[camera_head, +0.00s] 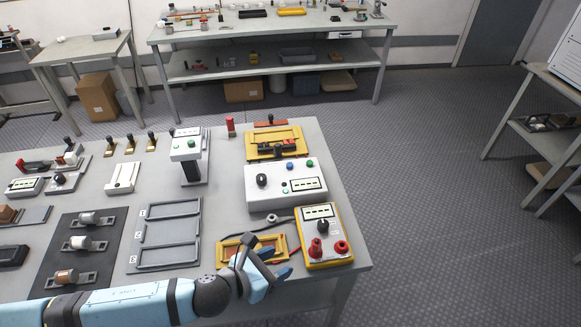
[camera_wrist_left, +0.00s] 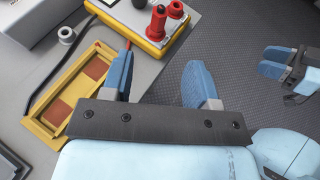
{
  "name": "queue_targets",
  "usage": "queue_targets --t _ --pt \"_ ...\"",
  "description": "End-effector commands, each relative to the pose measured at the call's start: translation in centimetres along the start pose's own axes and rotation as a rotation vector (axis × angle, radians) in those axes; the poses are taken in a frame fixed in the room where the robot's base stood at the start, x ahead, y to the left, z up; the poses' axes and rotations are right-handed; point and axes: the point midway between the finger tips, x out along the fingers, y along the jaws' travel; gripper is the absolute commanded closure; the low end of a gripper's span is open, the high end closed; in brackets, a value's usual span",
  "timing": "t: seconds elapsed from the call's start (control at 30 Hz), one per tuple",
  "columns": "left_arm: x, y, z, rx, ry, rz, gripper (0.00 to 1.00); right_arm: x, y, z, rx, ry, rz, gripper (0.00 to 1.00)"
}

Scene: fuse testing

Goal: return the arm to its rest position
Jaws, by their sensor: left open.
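My left gripper (camera_head: 275,263) is at the front right of the table, above the yellow frame and the floor edge. In the left wrist view the left gripper (camera_wrist_left: 163,80) has its two blue fingers well apart, with nothing between them. The left arm (camera_head: 130,303) comes in along the table's front edge. My right gripper (camera_wrist_left: 272,64) shows at the right edge of the left wrist view, over the floor; its finger opening is unclear. No rest position is marked in view.
A yellow meter (camera_head: 323,243) with red knobs stands close right of the left gripper. A yellow frame (camera_head: 231,246) lies beside the fingers. A grey tray (camera_head: 168,237), a white control box (camera_head: 285,197) and a black mat (camera_head: 85,232) lie on the table. Open floor (camera_head: 440,220) lies right.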

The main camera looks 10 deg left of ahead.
Motion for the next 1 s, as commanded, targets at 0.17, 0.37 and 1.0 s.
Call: queue_targets --t 0.17,0.37,1.0 --pt "0.1 -0.2 0.0 -0.037 -0.002 -0.001 0.46 0.0 0.0 0.0 0.000 0.000 0.000 0.57" --pt "0.7 -2.0 0.2 -0.574 -0.026 0.008 0.46 0.0 0.0 0.0 -0.001 0.000 0.000 0.57" --pt "-8.3 1.4 -13.8 2.995 0.556 -0.279 0.46 0.0 0.1 0.1 -0.001 -0.001 0.000 0.57"
